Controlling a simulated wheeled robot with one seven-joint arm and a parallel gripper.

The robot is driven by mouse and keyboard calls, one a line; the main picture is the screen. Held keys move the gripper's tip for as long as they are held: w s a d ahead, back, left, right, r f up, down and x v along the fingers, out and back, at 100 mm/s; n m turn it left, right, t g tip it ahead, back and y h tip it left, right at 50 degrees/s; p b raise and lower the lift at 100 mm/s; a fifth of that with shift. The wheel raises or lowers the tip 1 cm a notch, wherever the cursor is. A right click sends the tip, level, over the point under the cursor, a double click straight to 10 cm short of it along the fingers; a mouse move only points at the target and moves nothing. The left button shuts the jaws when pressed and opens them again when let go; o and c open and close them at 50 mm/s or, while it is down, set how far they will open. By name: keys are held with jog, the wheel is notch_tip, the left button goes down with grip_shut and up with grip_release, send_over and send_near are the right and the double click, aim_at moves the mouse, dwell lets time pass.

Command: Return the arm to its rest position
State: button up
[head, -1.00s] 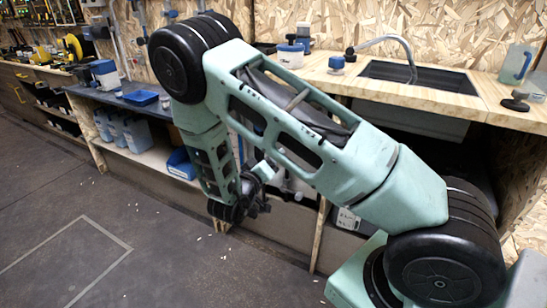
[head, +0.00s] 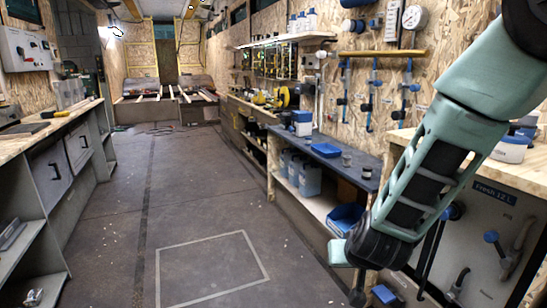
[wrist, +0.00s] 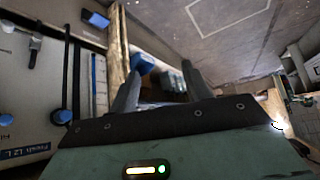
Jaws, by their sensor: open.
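My arm (head: 430,170) comes down from the upper right of the head view, its teal links bent over the floor beside the right-hand bench. Its black wrist joint (head: 375,243) hangs in front of the lower shelf. My gripper (wrist: 160,72) shows in the wrist view with its two dark fingers spread apart and nothing between them. In the head view the fingers are mostly hidden or too small to make out.
A dark bench (head: 330,152) with a blue tray (head: 326,150) runs along the right, with blue canisters (head: 309,181) and a blue bin (head: 346,217) below. A water panel (head: 490,225) stands close to the arm. The middle floor (head: 190,205) is clear.

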jog(key=s+a+r+n+g+y, duration=0.2)
jog(key=s+a+r, duration=0.15)
jog(key=s, duration=0.35)
jog(key=s+a+r+n+g+y, duration=0.2)
jog(key=s+a+n+g, duration=0.15)
jog(key=s, duration=0.45)
jog(key=s+d+r+n+g+h, duration=0.1)
jog(key=s+d+r+h, duration=0.1)
jog(key=s, duration=0.4)
jog(key=s+d+r+n+g+h, duration=0.1)
jog(key=s+d, duration=0.1)
jog(key=s, duration=0.4)
notch_tip(320, 180, up, 22)
jog(key=p, duration=2.2)
jog(key=shift+s+d+r, duration=0.25)
jog(key=shift+n, duration=0.25)
dwell(1.7)
